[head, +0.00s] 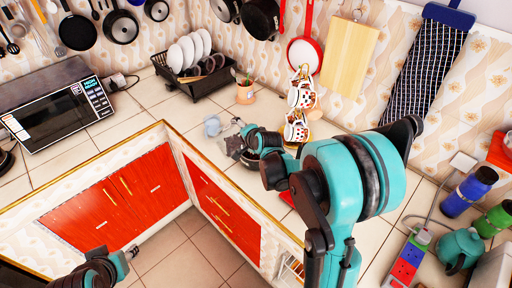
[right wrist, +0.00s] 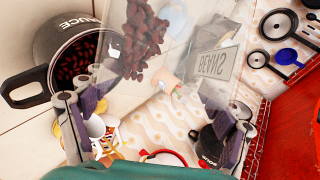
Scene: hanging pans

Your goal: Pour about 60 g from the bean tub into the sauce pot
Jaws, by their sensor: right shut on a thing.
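The clear bean tub (right wrist: 213,66), with a "BEANS" label that reads upside down, is in my right gripper (right wrist: 160,125) in the right wrist view. The tub is tilted, with dark red beans gathered toward its pot side. The dark sauce pot (right wrist: 42,50) is beside it at the left, with dark red beans inside. Whether beans are falling at this moment I cannot tell. In the head view my right gripper (head: 238,140) holds the tub over the counter, and my arm partly hides the area below. My left gripper (head: 130,253) is empty at the lower left, away from the counter; its opening is unclear.
A blue-grey mug (head: 212,126) and a small plant pot (head: 246,93) stand near the tub. A black dish rack (head: 195,85) with plates is behind. A microwave (head: 60,110) stands left. A teal kettle (head: 460,247) and power strip (head: 407,262) are at the right.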

